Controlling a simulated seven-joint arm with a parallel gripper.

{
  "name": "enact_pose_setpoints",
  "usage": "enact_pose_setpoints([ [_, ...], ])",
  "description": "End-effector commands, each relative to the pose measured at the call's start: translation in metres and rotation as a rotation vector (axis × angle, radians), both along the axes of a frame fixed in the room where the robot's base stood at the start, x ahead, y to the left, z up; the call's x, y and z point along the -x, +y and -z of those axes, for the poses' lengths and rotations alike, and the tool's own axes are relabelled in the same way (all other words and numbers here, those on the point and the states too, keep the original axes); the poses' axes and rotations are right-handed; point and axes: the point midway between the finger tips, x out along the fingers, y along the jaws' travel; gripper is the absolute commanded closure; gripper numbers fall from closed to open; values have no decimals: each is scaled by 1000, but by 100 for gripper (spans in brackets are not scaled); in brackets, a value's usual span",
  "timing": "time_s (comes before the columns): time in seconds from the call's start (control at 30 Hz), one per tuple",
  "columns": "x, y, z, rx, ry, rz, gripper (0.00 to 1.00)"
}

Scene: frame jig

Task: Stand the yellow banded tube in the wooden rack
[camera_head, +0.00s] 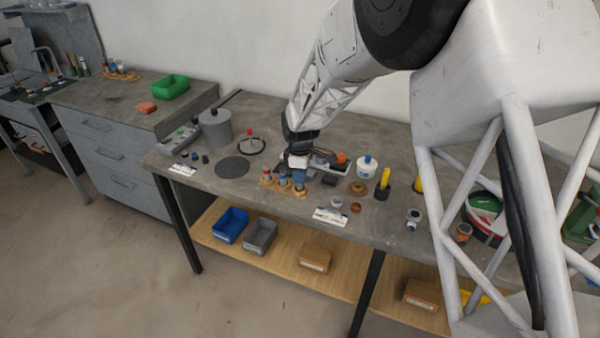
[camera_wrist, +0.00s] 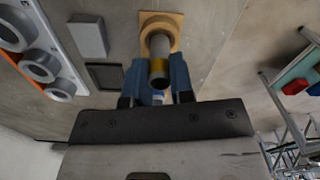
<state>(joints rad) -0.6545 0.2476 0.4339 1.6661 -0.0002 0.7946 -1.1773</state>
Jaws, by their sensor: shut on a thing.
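My gripper (camera_head: 299,177) is over the workbench, at the right end of the wooden rack (camera_head: 270,186). In the wrist view, its blue fingers (camera_wrist: 159,82) are shut on the yellow banded tube (camera_wrist: 160,68), a grey-brown tube with a yellow band at its near end. A square tan wooden piece (camera_wrist: 174,20) with a round shape on it lies at the tube's far end. I cannot tell whether the tube is inside it or only above it. Other tubes, one red-topped (camera_head: 266,174) and one blue, stand in the rack. In the head view my fingers hide the held tube.
A dark round mat (camera_head: 232,167) and a grey canister (camera_head: 215,129) are to the left. A white bottle (camera_head: 367,167), a brown ring piece (camera_head: 357,188) and a dark-based yellow item (camera_head: 383,184) are to the right. A white card (camera_head: 330,216) lies near the front edge.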

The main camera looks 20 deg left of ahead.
Motion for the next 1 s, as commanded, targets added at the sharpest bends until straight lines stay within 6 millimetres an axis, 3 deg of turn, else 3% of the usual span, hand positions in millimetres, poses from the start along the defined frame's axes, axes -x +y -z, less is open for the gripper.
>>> enact_pose_setpoints([
  [1.0,0,0,15,0,-1,0,100],
])
